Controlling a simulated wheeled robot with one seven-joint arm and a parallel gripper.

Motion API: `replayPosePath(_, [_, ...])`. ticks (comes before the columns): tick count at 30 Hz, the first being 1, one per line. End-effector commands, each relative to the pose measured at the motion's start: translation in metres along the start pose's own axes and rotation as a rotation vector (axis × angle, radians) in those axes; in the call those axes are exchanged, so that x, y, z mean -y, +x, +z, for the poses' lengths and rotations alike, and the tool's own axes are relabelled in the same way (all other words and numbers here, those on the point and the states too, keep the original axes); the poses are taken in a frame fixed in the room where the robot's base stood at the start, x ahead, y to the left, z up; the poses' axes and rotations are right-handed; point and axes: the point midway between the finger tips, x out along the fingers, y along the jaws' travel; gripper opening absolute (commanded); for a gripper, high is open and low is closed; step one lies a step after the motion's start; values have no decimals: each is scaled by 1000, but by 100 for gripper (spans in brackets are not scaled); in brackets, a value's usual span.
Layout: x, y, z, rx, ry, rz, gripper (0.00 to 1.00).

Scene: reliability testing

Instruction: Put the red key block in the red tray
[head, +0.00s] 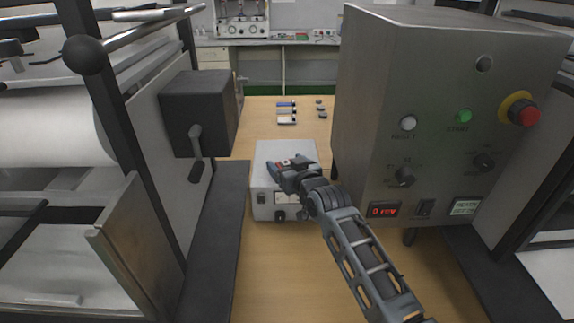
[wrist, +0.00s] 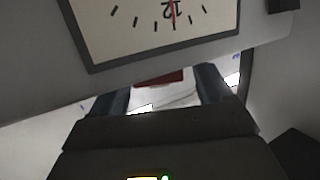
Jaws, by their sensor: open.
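My gripper (head: 280,168) is open and sits above or at the top of a light grey instrument box (head: 268,210) on the wooden table. A small red piece, perhaps the red key block (head: 281,163), shows by the fingertips in the head view. In the wrist view a dark red patch (wrist: 160,78) shows between the two dark fingers, on or near a white surface. I cannot tell whether it touches a finger. Its full shape is hidden. No red tray can be made out.
A large metal control cabinet (head: 440,110) stands close on the right of my arm. A machine with a dark box (head: 200,110) stands on the left. Several small cylinders and dark pieces (head: 286,112) lie farther back. The wrist view shows a dial (wrist: 150,25) very near.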

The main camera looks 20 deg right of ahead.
Motion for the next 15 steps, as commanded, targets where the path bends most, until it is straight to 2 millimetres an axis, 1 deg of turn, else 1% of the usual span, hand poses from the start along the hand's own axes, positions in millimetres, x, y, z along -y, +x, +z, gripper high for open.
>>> replayPosePath(8, [0,-2,-3,0,0,0,78])
replayPosePath(11, [0,-13,-1,0,1,0,78])
replayPosePath(15, [0,-37,-1,0,2,1,78])
